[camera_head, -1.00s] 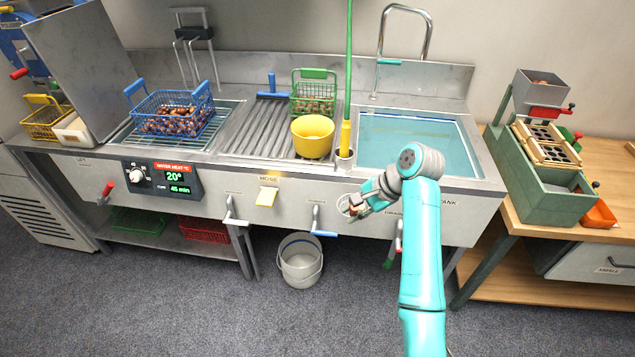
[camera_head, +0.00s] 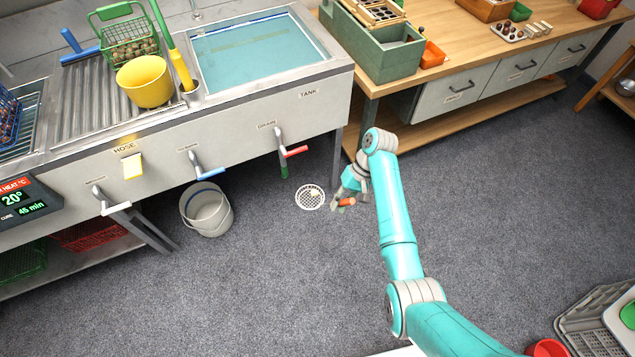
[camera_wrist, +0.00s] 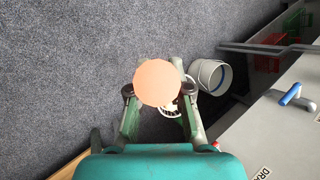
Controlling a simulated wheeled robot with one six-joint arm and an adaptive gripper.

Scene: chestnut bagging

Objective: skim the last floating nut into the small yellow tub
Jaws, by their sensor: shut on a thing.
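The small yellow tub (camera_head: 145,82) stands on the ribbed drainboard left of the tank (camera_head: 258,52). The tank holds blue-green water, and I cannot make out a floating nut on it. My gripper (camera_head: 347,203) is in front of the sink bench, over the floor and well away from the tub and tank. It is shut on a small orange round-ended thing (camera_head: 346,202). In the wrist view this thing (camera_wrist: 157,83) shows as a flat peach disc between the fingers; I cannot tell what it is.
A long green pole with a yellow lower part (camera_head: 181,68) stands in a holder between tub and tank. A green basket of nuts (camera_head: 130,42) is behind the tub. A white bucket (camera_head: 207,210) and a round floor drain (camera_head: 310,197) are below. Valve levers stick out from the bench front.

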